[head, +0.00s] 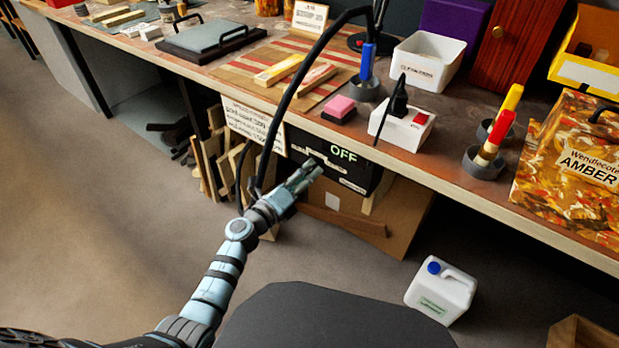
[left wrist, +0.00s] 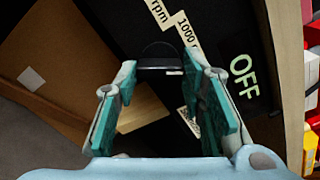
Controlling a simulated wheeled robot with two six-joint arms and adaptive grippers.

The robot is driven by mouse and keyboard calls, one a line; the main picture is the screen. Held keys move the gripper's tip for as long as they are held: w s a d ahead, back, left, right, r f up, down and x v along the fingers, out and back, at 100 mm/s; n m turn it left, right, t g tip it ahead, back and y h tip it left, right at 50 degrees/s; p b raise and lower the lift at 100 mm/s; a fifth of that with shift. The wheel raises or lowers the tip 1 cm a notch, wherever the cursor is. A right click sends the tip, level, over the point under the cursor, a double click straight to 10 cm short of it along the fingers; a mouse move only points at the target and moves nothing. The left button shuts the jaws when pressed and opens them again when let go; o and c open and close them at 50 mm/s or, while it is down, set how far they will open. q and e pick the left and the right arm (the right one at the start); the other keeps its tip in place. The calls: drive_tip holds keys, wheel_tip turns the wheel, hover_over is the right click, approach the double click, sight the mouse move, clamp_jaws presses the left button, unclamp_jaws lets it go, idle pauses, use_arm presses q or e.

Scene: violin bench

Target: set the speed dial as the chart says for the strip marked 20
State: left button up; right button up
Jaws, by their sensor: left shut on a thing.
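A black control box (head: 368,168) hangs under the bench's front edge and its display reads OFF (head: 343,152). OFF (left wrist: 244,76) also shows in the left wrist view, beside pale labels (left wrist: 187,38) reading "rpm" and "1000 r". My left gripper (head: 312,168) is at the box's front, shut on the dark speed dial (left wrist: 160,52), which sits between its fingertips. The gripper mostly hides the dial in the head view, and I cannot tell its pointer setting. A white chart (head: 252,118) hangs left of the box; its small print is mostly unreadable. I cannot pick out a strip marked 20.
A black cable or lamp arm (head: 285,100) curves in front of the chart. Wood offcuts (head: 215,165) and cardboard (head: 395,225) stand below the bench. A white jug (head: 440,292) is on the floor. The bench top (head: 455,190) holds boxes, blocks and tools. The floor at left is clear.

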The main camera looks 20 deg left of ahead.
use_arm(q)
drive_tip(key=shift+f+m+b, duration=0.2)
drive_tip(key=shift+m+b, duration=0.3)
drive_tip(key=shift+m, duration=2.3)
use_arm(e)
drive_tip(key=shift+w+a+r, duration=0.1)
drive_tip(key=shift+w+r, duration=0.6)
drive_tip(key=shift+r, duration=0.1)
use_arm(q)
drive_tip(key=o, duration=1.1)
drive_tip(key=shift+r, duration=0.15)
drive_tip(key=shift+o, duration=0.2)
